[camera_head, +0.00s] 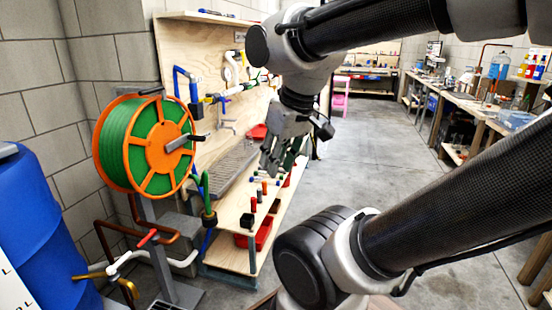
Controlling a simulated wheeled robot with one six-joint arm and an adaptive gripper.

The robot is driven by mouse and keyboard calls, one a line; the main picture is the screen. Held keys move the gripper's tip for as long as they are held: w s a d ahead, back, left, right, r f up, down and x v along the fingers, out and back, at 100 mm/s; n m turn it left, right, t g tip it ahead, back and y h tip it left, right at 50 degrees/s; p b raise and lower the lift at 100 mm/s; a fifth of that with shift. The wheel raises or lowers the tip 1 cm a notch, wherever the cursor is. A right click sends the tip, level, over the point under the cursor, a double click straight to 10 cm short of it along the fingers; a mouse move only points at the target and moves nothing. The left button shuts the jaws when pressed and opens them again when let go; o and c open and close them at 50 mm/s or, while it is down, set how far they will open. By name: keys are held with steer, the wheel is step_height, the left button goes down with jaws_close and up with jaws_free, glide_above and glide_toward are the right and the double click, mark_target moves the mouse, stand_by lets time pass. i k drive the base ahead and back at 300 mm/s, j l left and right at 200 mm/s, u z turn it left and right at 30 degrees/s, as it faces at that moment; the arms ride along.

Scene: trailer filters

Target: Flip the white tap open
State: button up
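A white pipe (120,262) with a white lever-like piece runs low at the left, under the hose reel; I cannot tell for sure whether this is the white tap. A red handle (148,238) sits just above it on a copper-coloured pipe. More white pipe fittings (228,92) with coloured valves are on the plywood board. My gripper (270,168) hangs pointing down in front of the bench, well to the right of the low white pipe and apart from it. The spread of its fingers is hard to make out, and nothing is clearly held.
A green hose reel with orange rims (146,145) stands above the low pipes. A blue barrel (40,225) is at the far left. The wooden bench (232,212) carries small red and black parts. Concrete floor (365,160) is open to the right, with long worktables beyond.

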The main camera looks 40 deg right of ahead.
mark_target(110, 270)
steer(key=u, duration=0.55)
steer(key=i+l+u, duration=0.15)
steer(key=l+u, duration=0.3)
steer(key=i+l+u, duration=0.1)
steer(key=l+u, duration=0.3)
steer(key=i+l+u, duration=0.1)
steer(key=l, duration=0.6)
steer(key=l+u, duration=0.1)
steer(key=l, duration=0.6)
steer(key=j, duration=0.1)
steer(key=i+z, duration=0.05)
